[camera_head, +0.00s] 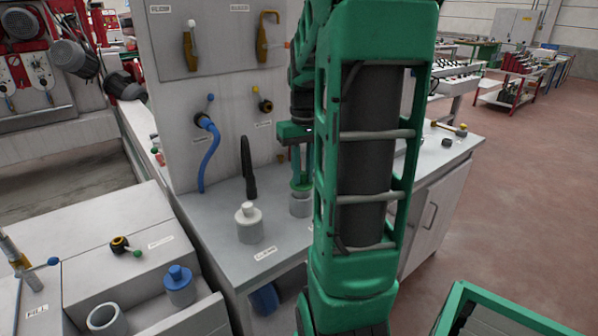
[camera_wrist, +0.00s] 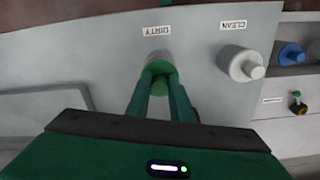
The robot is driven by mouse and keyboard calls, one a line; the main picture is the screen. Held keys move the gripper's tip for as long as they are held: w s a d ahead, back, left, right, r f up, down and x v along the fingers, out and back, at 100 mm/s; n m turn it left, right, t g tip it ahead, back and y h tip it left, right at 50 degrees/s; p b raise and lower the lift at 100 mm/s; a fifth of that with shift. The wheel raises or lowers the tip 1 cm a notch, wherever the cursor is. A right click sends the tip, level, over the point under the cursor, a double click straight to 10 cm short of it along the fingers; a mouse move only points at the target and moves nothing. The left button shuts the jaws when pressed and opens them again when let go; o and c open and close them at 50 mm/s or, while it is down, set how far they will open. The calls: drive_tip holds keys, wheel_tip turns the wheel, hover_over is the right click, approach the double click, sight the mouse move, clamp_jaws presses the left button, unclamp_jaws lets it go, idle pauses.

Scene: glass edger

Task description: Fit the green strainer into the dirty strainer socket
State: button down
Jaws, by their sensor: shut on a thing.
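My gripper (camera_head: 301,170) is shut on the green strainer (camera_head: 301,187), pointing down over the worktop. The strainer is upright at the mouth of the grey dirty strainer socket (camera_head: 300,207). In the wrist view, the green strainer (camera_wrist: 158,68) shows between the fingertips of my gripper (camera_wrist: 160,84), and the socket (camera_wrist: 156,54) shows just behind it, beside the DIRTY label (camera_wrist: 157,30). The strainer lines up with the socket, but I cannot tell how deep it sits. My arm hides part of the worktop to the right.
A pale strainer (camera_head: 248,213) sits in the holder by the CLEAN label (camera_head: 265,253), left of my gripper. A black upright hose (camera_head: 248,168) and a blue hose (camera_head: 210,155) stand close behind. A blue-topped piece (camera_head: 179,285) and an empty grey ring (camera_head: 105,320) are at lower left.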

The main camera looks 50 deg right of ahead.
drive_tip(key=shift+f, duration=1.4)
drive_tip(key=c, duration=1.5)
unclamp_jaws()
drive_tip(key=shift+r, duration=0.1)
wheel_tip(320, 180, up, 10)
drive_tip(key=shift+w+r, duration=0.1)
drive_tip(key=shift+r, duration=0.15)
